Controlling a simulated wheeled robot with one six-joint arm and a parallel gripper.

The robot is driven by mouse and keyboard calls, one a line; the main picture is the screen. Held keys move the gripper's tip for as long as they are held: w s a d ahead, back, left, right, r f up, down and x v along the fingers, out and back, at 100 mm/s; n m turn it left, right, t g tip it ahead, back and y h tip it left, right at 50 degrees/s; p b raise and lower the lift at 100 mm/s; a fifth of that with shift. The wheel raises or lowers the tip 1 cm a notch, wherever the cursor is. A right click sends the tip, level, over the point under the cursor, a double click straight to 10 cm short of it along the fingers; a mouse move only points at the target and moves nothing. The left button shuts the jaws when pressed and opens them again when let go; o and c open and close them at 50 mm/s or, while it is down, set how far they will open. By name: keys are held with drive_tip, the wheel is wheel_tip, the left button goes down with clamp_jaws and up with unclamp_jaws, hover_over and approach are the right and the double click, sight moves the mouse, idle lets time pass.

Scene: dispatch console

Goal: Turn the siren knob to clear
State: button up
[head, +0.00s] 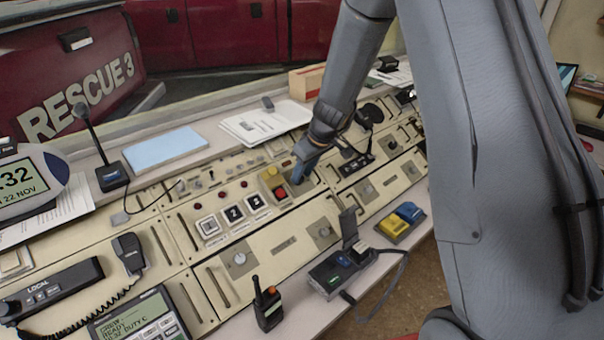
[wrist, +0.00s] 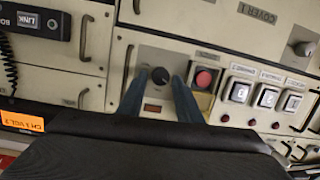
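A round black knob (wrist: 160,76) sits on a cream panel in the wrist view, most likely the siren knob; its label is not readable. My gripper (wrist: 161,80) points at this panel, its two blue fingers on either side of the knob. Small gaps seem to show between the fingers and the knob, so it looks open around it. A small amber window (wrist: 153,108) is on the same panel. In the head view my gripper (head: 298,174) is down at the console and hides the knob.
A red button (wrist: 204,79) is close beside one finger; it also shows in the head view (head: 281,193). Square numbered buttons (head: 233,213) lie beyond it. A flip-up cover (head: 349,228), a handheld radio (head: 267,304) and a desk microphone (head: 111,176) stand up from the console area.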

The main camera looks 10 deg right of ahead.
drive_tip(key=shift+x, duration=0.75)
drive_tip(key=shift+c, duration=0.3)
drive_tip(key=c, duration=0.7)
